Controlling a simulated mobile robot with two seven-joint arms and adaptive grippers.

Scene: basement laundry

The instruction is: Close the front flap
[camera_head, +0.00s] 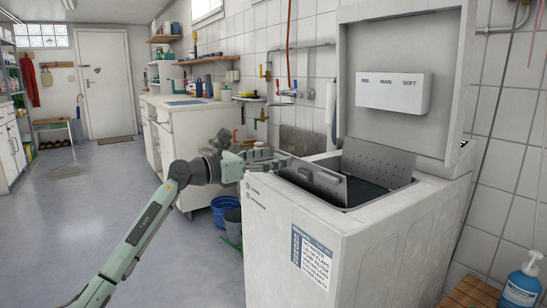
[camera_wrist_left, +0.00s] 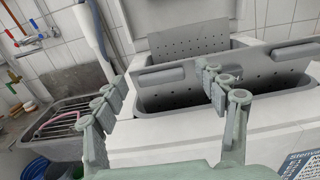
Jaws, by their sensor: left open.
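The top-loading washer (camera_head: 290,245) stands with its lid up. Inside its opening, the front flap (camera_head: 328,184) is a grey panel standing up and tilted, with dark grip pads along its upper edge. The perforated rear flap (camera_head: 380,160) stands up behind it. My left gripper (camera_head: 268,160) is open and empty at the washer's left edge, beside the front flap. In the left wrist view, the front flap (camera_wrist_left: 262,68) lies ahead of the spread fingers (camera_wrist_left: 163,82), and one finger hides part of it. Contact cannot be told. My right gripper is not in view.
The raised lid (camera_head: 405,60) carries a white box (camera_head: 393,93) labelled PRE, MAIN and SOFT. A sink (camera_wrist_left: 60,125) and hoses lie left of the washer. A blue bucket (camera_head: 224,210) stands on the floor. A blue bottle (camera_head: 522,285) is at the lower right.

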